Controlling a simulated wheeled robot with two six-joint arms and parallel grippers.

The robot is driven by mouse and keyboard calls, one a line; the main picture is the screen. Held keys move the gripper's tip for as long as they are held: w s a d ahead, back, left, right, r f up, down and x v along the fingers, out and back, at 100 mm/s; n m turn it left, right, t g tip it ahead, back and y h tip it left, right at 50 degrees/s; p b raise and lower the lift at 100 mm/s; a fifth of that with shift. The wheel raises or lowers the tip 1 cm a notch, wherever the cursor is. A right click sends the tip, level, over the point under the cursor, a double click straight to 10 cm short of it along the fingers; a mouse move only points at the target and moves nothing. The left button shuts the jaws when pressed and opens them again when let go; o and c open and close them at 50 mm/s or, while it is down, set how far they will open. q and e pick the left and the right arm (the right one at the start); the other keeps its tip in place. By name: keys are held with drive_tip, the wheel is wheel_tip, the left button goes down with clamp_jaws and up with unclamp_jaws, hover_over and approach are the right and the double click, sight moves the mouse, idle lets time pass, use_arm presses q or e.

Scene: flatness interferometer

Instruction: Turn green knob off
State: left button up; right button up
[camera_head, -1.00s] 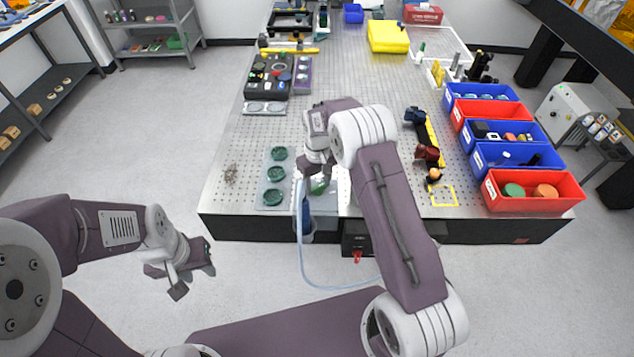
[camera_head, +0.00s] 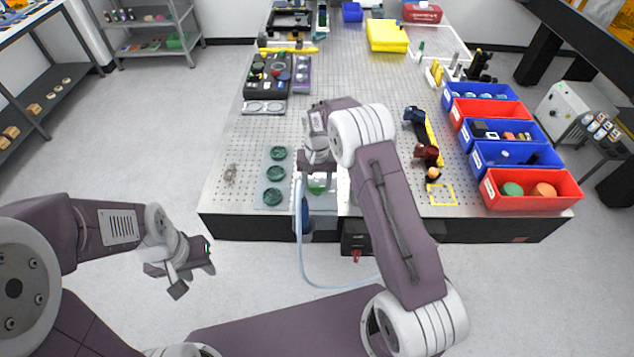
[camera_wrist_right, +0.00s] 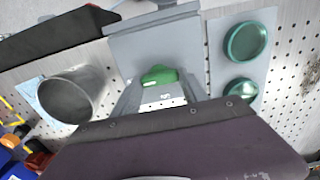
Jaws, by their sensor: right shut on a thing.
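The green knob (camera_wrist_right: 160,75) sits on a grey fixture (camera_wrist_right: 160,40) near the table's front edge. It also shows in the head view (camera_head: 317,188), partly hidden by my right gripper. My right gripper (camera_wrist_right: 161,84) is over the knob, with a finger on either side, shut on it. A small label with a mark shows below the knob in the wrist view. My left gripper (camera_head: 192,265) hangs in the air left of the table, empty, with its fingers apart.
A plate with green round discs (camera_head: 274,171) lies just left of the fixture. A grey cylinder (camera_wrist_right: 70,95) stands beside it in the wrist view. A pale blue hose (camera_head: 303,265) hangs off the front edge. Red and blue bins (camera_head: 530,200) line the right side.

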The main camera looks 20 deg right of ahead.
sight(317, 186)
drive_tip(key=shift+r, duration=0.1)
idle(0.3)
drive_tip(key=o, duration=1.4)
drive_tip(key=shift+s, duration=0.15)
drive_tip(key=shift+r, duration=0.1)
wheel_tip(317, 186, up, 9)
drive_tip(key=shift+f+b, duration=0.1)
drive_tip(key=shift+b, duration=0.7)
